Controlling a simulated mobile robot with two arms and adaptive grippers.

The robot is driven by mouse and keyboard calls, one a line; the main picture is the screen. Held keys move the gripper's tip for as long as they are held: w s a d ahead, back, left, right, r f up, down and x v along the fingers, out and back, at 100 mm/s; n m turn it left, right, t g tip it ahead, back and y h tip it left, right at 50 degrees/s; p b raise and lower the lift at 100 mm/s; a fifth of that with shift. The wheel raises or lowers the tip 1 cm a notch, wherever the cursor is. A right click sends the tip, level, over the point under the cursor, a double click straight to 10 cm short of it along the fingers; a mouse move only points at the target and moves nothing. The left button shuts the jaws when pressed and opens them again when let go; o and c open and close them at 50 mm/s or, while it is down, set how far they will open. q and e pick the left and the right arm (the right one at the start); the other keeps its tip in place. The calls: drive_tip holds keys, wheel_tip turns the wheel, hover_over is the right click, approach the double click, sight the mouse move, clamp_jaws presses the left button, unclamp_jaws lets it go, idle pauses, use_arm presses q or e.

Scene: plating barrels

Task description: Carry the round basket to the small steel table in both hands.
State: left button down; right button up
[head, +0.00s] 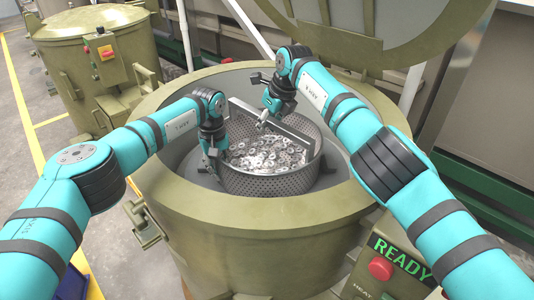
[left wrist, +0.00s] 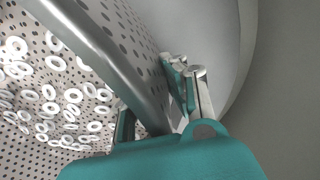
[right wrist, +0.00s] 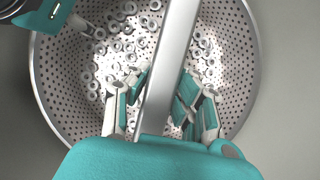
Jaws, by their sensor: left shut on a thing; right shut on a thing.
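The round basket (head: 262,182) is a perforated metal drum with several pale rings (head: 268,154) in it. It sits inside the open green barrel (head: 290,222). A flat steel bar (head: 290,130) crosses over its top. My left gripper (head: 213,160) is shut on the basket's left rim; the left wrist view shows the rim (left wrist: 110,62) running between its fingers. My right gripper (head: 270,112) is shut on the bar, which also shows between the fingers in the right wrist view (right wrist: 170,60). The small steel table cannot be made out.
The barrel's wall surrounds the basket, and its big lid (head: 375,25) stands raised behind. A control box with a READY display (head: 400,260) and red button is on the front right. A second, closed barrel (head: 95,60) stands at back left. Clear floor (head: 25,120) shows at left.

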clamp_jaws()
